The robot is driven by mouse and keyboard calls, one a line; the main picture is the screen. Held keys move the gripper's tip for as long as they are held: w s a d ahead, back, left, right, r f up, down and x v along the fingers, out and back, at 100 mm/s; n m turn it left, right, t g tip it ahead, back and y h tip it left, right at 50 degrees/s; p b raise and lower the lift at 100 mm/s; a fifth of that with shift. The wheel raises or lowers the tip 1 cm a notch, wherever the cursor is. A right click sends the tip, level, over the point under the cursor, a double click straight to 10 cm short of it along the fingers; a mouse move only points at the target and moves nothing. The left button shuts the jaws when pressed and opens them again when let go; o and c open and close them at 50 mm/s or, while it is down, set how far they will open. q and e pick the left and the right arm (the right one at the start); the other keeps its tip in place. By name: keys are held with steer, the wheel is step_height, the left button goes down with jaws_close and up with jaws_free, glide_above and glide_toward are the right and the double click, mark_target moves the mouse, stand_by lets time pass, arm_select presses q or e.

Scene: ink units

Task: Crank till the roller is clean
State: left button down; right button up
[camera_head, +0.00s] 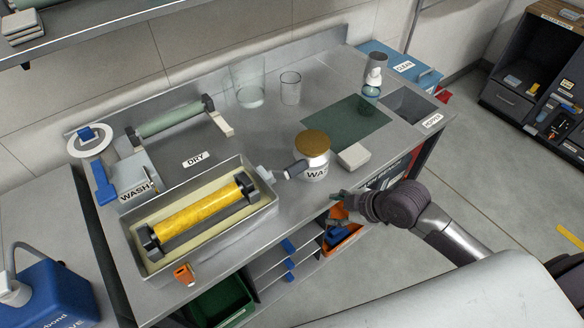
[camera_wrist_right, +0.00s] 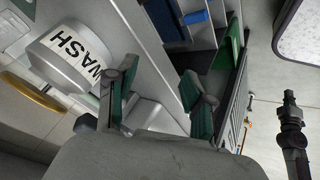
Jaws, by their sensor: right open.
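A yellow-coated roller (camera_head: 200,213) with black ends lies in the open metal wash tray (camera_head: 262,207) in the head view. The can also shows in the right wrist view (camera_wrist_right: 82,45). My right gripper (camera_head: 344,204) is open at the bench's front edge, in front of and to the right of the crank, apart from it. Its two green-padded fingers (camera_wrist_right: 158,103) show nothing between them that they hold. My left gripper is not in view.
A pale green roller (camera_head: 170,120) rests on the DRY stand behind the tray. Clear beakers (camera_head: 290,88), a green mat (camera_head: 343,124) and a white block (camera_head: 353,156) occupy the bench. An orange tool (camera_head: 183,273) lies at the front edge. Shelves (camera_head: 292,268) are below.

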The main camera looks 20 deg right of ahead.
step_height(320, 180, up, 8)
steer(key=w+d+n+y, duration=0.1)
steer(key=w+n+y, duration=0.1)
steer(key=n, duration=0.3)
steer(key=n+y, duration=0.1)
steer(key=n, duration=0.4)
glide_toward(300, 168)
steer(key=p+x, duration=0.3)
steer(key=x, duration=0.6)
steer(key=shift+a, duration=0.1)
steer(key=shift+w+a+f, duration=0.25)
steer(key=shift+f, duration=0.15)
jaws_close()
